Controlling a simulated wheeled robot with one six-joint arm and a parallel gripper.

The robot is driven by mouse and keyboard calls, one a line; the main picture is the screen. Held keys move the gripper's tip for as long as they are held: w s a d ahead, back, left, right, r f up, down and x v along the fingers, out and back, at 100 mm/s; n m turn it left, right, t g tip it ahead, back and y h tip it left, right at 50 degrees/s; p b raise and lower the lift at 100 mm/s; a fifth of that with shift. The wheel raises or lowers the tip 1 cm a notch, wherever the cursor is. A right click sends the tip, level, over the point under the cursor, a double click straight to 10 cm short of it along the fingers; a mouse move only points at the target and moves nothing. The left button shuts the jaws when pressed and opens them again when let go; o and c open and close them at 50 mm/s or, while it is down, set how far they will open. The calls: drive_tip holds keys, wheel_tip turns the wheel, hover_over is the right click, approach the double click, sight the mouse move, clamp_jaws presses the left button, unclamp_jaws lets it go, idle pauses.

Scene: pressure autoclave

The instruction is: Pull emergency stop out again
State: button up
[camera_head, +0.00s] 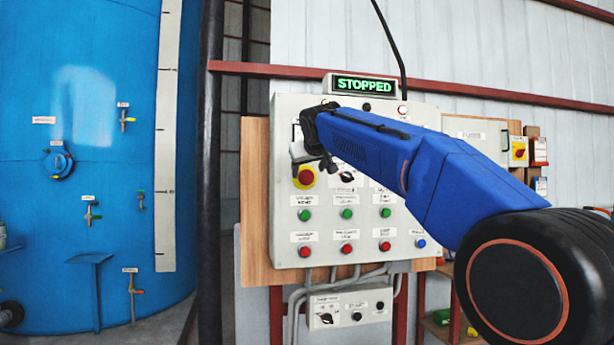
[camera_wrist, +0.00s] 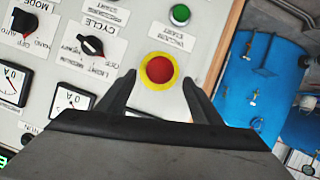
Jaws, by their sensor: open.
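The emergency stop is a red mushroom button on a yellow ring (camera_head: 305,176), at the left of the grey control panel (camera_head: 283,240). In the wrist view the red button (camera_wrist: 159,69) lies just beyond and between my two fingertips. My gripper (camera_head: 308,160) is open and empty, with one finger on each side of the button's line; it also shows in the wrist view (camera_wrist: 160,80). I cannot tell the exact gap between the fingertips and the panel. A display (camera_head: 363,86) on top of the panel reads STOPPED in green.
Green buttons (camera_head: 347,213) and red buttons (camera_head: 346,249) sit in rows below the emergency stop. A black cycle knob (camera_wrist: 92,46) is close by. A small grey box (camera_head: 350,307) hangs below the panel. A blue tank (camera_head: 80,200) stands at the left.

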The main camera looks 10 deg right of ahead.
sight(307, 177)
drive_tip(key=shift+x, duration=2.4)
clamp_jaws()
drive_tip(key=shift+s, duration=0.6)
unclamp_jaws()
drive_tip(key=shift+s, duration=0.15)
drive_tip(key=v, duration=1.7)
drive_tip(key=shift+s+r, duration=0.1)
